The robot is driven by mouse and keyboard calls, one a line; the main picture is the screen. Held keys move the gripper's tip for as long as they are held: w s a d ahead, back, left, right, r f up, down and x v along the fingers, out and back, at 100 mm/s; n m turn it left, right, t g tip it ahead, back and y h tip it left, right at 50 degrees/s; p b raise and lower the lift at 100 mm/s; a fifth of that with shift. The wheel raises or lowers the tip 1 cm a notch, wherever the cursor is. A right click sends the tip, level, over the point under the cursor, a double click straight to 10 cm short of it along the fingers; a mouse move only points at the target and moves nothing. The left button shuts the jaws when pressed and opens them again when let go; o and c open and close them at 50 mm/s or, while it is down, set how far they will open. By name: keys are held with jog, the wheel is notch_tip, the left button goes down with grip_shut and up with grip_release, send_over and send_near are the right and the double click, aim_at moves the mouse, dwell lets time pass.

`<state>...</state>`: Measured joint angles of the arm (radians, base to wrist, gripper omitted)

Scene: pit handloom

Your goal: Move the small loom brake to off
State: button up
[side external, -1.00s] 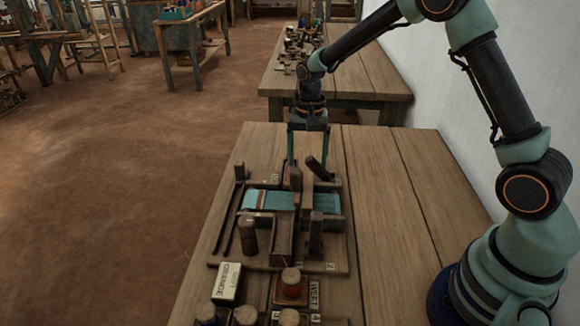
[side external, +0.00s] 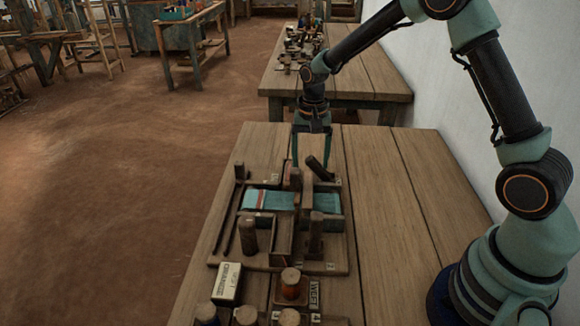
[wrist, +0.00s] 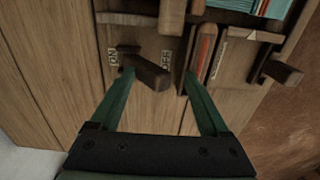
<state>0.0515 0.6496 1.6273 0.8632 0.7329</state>
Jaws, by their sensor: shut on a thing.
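The small brake lever (wrist: 146,68) is a dark wooden bar between an ON label (wrist: 112,57) and an OFF label (wrist: 166,60) in the wrist view. Its near end leans towards OFF. In the side view the lever (side external: 319,169) is tilted, top to the left, at the loom's far end. My gripper (wrist: 158,78) has its two green fingers on either side of the lever; exact contact is hard to see. In the side view my gripper (side external: 311,163) reaches down from above, its fingertips partly hidden behind loom parts.
The small loom holds a teal cloth (side external: 270,200) and upright wooden posts close by. A red-orange piece (wrist: 203,50) stands beside my right finger. A white box (side external: 228,283) and spools stand in front. The table (side external: 400,210) to the right is clear.

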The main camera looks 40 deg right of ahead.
jog(key=shift+r, duration=3.2)
jog(key=shift+r, duration=0.15)
jog(key=s+a+r+n+t, duration=0.1)
jog(key=s+r+n+t, duration=0.1)
jog(key=s+r+n, duration=0.2)
jog(key=s+a+r+n+t, duration=0.1)
jog(key=s+r+n+t, duration=0.2)
jog(key=s, duration=1)
notch_tip(320, 180, up, 5)
jog(key=shift+s+a+f+n+t, duration=0.1)
jog(key=shift+s+a+n+t, duration=0.15)
jog(key=shift+n, duration=0.75)
